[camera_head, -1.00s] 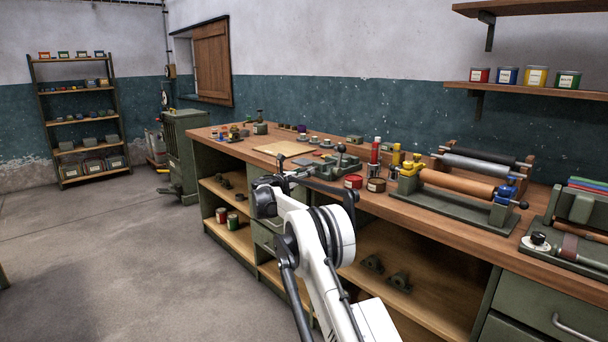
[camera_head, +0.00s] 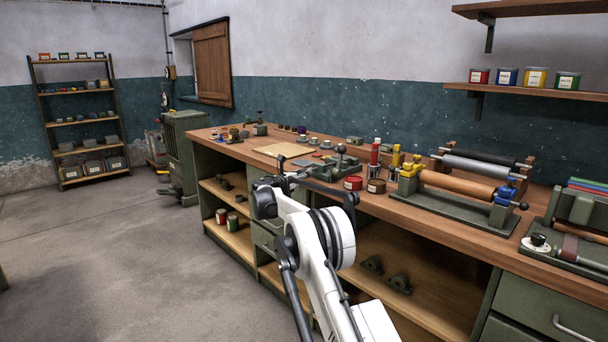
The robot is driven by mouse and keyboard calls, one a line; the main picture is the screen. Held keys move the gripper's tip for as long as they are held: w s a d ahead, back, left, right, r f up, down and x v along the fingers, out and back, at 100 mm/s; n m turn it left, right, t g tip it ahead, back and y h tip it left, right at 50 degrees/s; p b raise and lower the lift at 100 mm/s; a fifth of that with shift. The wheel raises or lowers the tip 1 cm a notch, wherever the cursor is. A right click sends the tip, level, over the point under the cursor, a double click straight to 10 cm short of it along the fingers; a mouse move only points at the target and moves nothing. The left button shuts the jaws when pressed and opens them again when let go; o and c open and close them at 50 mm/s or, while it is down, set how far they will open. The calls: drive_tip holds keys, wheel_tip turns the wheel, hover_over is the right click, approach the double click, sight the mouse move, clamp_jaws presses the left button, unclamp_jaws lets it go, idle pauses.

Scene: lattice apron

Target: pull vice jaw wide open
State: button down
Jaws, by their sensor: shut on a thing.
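The vice (camera_head: 341,161) is a small grey-green device on the wooden bench, just beyond the end of my arm. A dark ball-topped handle stands up at its right. My gripper (camera_head: 283,172) is at the vice's near left side, low over the bench's front edge. It is shut on a part of the vice, seemingly its jaw, but the fingertips are small and partly hidden by my wrist. How far apart the vice jaws stand cannot be told from here.
The bench (camera_head: 445,210) runs along the wall. Red and brown tins (camera_head: 353,183) stand right of the vice, with a roller press (camera_head: 462,190) beyond. A pale board (camera_head: 284,149) lies behind. The floor (camera_head: 120,250) at left is clear.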

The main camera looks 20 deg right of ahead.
drive_tip(key=w+v, duration=0.1)
drive_tip(key=v, duration=0.5)
drive_tip(key=shift+a, duration=0.35)
drive_tip(key=c, duration=1.3)
unclamp_jaws()
drive_tip(key=shift+c, duration=0.2)
drive_tip(key=shift+a, duration=0.1)
drive_tip(key=v, duration=1.1)
drive_tip(key=shift+s+a, duration=0.2)
drive_tip(key=shift+a, duration=0.1)
drive_tip(key=shift+r, duration=0.1)
